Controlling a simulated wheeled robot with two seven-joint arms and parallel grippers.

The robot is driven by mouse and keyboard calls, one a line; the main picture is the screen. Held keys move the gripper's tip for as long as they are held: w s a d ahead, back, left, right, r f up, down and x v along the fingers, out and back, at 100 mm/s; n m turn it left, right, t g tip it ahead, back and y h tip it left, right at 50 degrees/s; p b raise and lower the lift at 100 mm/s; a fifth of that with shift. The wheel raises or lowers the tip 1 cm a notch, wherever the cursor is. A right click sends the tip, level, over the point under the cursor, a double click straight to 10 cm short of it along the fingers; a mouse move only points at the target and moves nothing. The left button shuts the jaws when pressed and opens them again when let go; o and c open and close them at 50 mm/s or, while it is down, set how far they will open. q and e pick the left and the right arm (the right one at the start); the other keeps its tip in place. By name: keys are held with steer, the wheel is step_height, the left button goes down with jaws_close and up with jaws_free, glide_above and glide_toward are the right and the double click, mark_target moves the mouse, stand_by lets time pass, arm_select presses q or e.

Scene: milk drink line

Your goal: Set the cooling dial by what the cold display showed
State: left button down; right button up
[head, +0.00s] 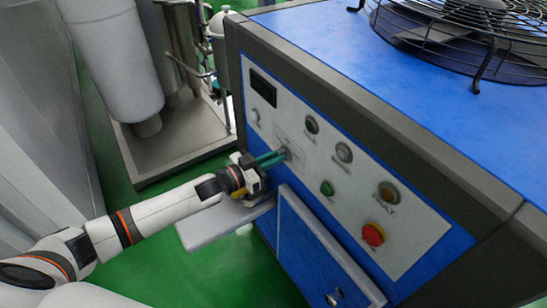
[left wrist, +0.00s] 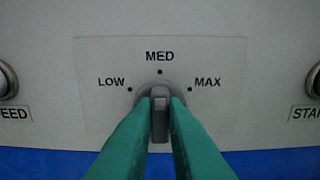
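The cooling dial (left wrist: 160,112) is a grey knob on a light panel, with LOW, MED and MAX printed around it. Its grip bar stands upright, in line with the MED dot. My left gripper (left wrist: 160,110) has its two green fingers on either side of the bar, close against it. In the head view, my left gripper (head: 277,157) reaches the panel from the left, and its fingertips cover most of the dial. The cold display (head: 263,87) looks dark, and no reading can be made out. My right gripper is not in view.
The control panel (head: 330,205) also carries several buttons and a red knob (head: 373,234) at lower right. A grey shelf (head: 228,224) juts out below my left gripper. A fan (head: 460,30) sits on the blue top. Green floor lies at the left.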

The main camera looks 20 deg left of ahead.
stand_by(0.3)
arm_select(q)
steer(key=shift+s+d+f+m+b, duration=0.1)
steer(key=shift+m+b, duration=0.25)
steer(key=shift+m, duration=2.55)
steer(key=shift+d+f+m+b, duration=0.1)
steer(key=shift+m+b, duration=0.25)
steer(key=shift+m, duration=2.85)
steer(key=c, duration=1.5)
jaws_free()
steer(key=shift+o, duration=0.2)
steer(key=shift+s+a, duration=0.1)
